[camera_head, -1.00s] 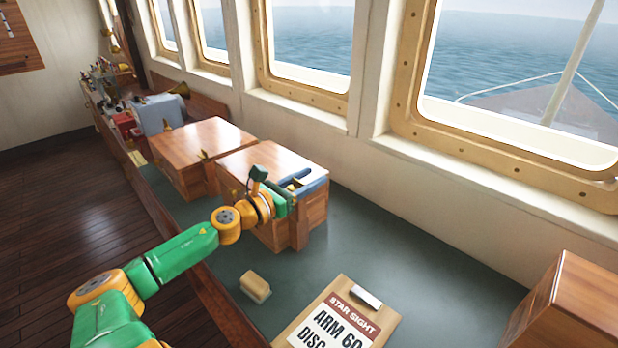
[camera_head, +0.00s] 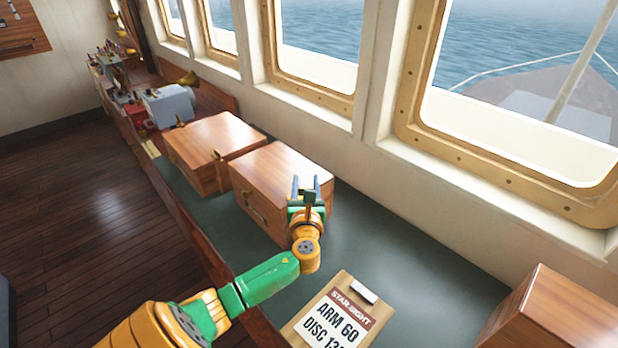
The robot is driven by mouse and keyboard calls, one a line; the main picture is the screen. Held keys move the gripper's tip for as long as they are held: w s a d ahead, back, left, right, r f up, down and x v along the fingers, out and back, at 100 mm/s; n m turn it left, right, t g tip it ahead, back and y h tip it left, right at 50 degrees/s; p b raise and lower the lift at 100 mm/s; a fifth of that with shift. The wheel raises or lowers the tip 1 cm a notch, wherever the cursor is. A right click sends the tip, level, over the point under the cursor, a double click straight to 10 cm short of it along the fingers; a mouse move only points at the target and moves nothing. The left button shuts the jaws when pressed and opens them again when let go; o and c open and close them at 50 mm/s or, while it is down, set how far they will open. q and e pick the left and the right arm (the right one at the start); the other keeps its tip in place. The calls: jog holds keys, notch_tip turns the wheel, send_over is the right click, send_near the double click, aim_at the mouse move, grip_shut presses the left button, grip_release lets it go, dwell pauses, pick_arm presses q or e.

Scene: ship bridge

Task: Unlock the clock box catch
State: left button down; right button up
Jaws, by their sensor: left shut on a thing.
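The nearer of two wooden boxes (camera_head: 268,172) stands on the green desktop, lid down; I take it as the clock box. My left gripper (camera_head: 306,186) is at its right end, fingers pointing away from me, near the lid's edge. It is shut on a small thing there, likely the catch. The fingers and wrist hide the catch, so I cannot see its position. A brass fitting (camera_head: 248,203) shows on the box's front. My right gripper is not in view.
A second wooden box (camera_head: 208,138) stands just left of it. A clipboard with a "STAR SIGHT" card (camera_head: 340,312) lies in front, and another wooden box (camera_head: 550,315) stands at lower right. The green desktop (camera_head: 410,255) between is clear.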

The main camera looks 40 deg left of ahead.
pick_arm(q)
jog(key=shift+s+a+n+g+y, duration=0.1)
jog(key=shift+s+n+g+y, duration=0.05)
jog(key=shift+n+g+y, duration=0.95)
jog(key=g, duration=0.1)
jog(key=n+g+y+b, duration=0.1)
jog(key=shift+s+a+f+n+g, duration=0.15)
jog(key=shift+s+n+g, duration=0.05)
jog(key=shift+n+g, duration=0.1)
jog(key=n+g+y+b, duration=0.1)
jog(key=g, duration=0.1)
jog(key=n+g+y+b, duration=0.1)
jog(key=n+g+b, duration=0.1)
jog(key=shift+s+a, duration=0.15)
jog(key=shift+s, duration=0.2)
jog(key=shift+s+n+g+y+b, duration=0.15)
jog(key=shift+n+g+b, duration=0.35)
jog(key=shift+g, duration=0.3)
jog(key=shift+s+n+g+y+b, duration=0.15)
jog(key=shift+n+g+b, duration=0.3)
jog(key=shift+g, duration=0.35)
jog(key=shift+r, duration=0.2)
jog(key=shift+a, duration=0.1)
jog(key=shift+c, duration=1.8)
grip_release()
